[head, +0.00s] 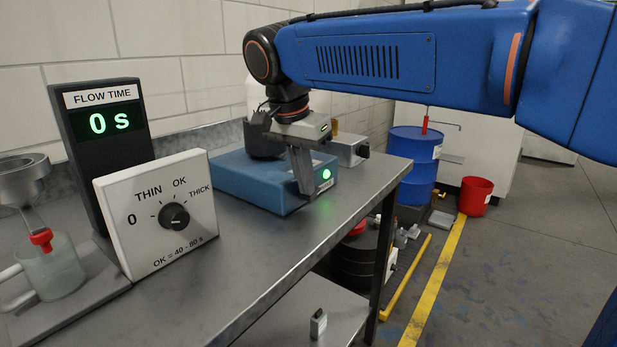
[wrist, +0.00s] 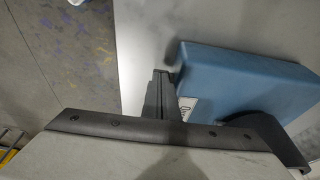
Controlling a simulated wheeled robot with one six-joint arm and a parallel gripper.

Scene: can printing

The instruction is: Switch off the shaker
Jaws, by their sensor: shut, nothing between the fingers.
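The shaker is a low blue box (head: 245,180) on the steel bench in the head view. My gripper (head: 307,188) points down, shut and empty, at the front face just left of the light. In the wrist view the fingers (wrist: 160,85) are together beside the front edge of the blue box (wrist: 235,80), and a pale label shows partly behind them. I cannot tell whether the fingertips touch the box. The fingers hide part of the front face.
A flow time display (head: 97,122) reading 0 s and a white dial panel (head: 157,213) stand on the bench (head: 260,250) at left. A glass cup (head: 50,268) stands beside them. A small grey box (head: 347,149) stands behind the shaker. A blue drum (head: 413,160) and red bucket (head: 475,196) are on the floor.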

